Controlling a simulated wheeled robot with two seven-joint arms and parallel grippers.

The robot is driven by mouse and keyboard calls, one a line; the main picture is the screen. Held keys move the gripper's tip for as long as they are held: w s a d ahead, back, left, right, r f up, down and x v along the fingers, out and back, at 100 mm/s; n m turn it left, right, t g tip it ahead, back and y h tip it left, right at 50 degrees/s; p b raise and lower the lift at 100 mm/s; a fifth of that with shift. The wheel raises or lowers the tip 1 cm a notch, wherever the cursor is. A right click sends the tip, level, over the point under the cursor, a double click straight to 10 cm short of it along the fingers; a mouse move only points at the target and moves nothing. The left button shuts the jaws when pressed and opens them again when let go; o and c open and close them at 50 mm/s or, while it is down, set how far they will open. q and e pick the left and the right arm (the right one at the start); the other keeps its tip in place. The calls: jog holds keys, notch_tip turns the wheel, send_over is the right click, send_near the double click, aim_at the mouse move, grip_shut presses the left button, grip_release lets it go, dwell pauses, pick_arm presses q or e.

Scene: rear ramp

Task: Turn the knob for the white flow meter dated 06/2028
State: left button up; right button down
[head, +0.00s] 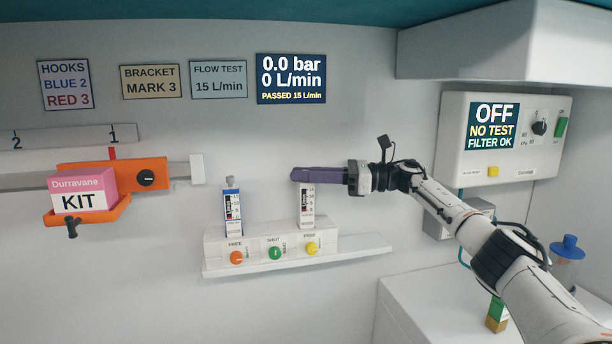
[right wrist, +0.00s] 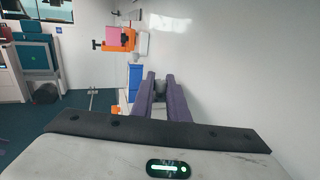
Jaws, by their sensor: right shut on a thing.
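Two white flow meters stand on the white panel in the head view: a left one (head: 233,212) with a blue-edged scale and a grey knob (head: 230,182) on top, and a right one (head: 306,208). Their small print, including any date, is too small to read. My right gripper (head: 296,174) reaches in from the right with its purple fingers across the top of the right meter, hiding its knob. In the right wrist view the fingers (right wrist: 160,80) are shut on a small grey thing (right wrist: 160,89), which seems to be that knob. My left gripper is not in view.
The wall display (head: 291,79) reads 0.0 bar, 0 L/min, PASSED 15 L/min. An orange bracket (head: 152,174) with a pink kit is at left. A white OFF unit (head: 460,165) is at right.

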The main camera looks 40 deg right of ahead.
jog(key=c, duration=1.7)
grip_release()
jog(key=b+v, duration=0.2)
jog(key=v, duration=0.8)
jog(key=shift+s+d+b, duration=0.1)
jog(key=shift+b, duration=0.25)
